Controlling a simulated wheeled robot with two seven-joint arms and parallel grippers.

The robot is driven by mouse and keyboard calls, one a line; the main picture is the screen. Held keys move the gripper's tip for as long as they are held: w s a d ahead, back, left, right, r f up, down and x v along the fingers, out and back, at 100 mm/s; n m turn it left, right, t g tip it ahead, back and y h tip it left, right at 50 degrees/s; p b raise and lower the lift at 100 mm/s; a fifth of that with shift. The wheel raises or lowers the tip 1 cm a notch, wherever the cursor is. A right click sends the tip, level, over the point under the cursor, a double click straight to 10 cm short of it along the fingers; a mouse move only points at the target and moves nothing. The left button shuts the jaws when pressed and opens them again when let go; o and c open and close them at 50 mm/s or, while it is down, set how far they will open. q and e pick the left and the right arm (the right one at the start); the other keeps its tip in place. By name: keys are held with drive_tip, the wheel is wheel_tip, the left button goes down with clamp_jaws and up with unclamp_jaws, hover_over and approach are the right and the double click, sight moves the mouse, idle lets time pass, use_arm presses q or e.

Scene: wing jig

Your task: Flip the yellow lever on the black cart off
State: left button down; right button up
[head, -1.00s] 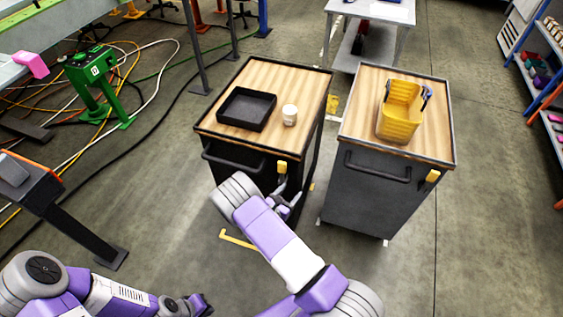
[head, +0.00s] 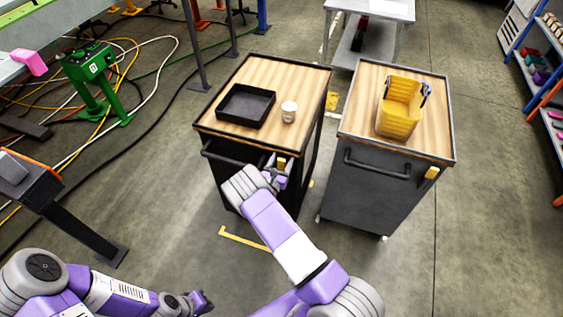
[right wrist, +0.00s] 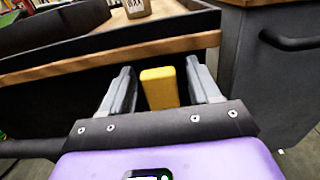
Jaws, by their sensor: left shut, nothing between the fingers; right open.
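The black cart (head: 225,178) stands at the middle of the head view, with a wooden top. Its yellow lever (head: 281,163) is on the front, near the right corner just below the top. My right gripper (head: 277,174) is open at the lever. In the right wrist view the yellow lever (right wrist: 159,88) appears upright between the two open fingers (right wrist: 160,90), with a gap on each side; I cannot tell any contact. My left gripper (head: 205,302) is shut and empty, low in the head view, far from the cart.
Floor at right is clear.

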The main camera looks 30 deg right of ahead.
clamp_jaws()
idle(0.3)
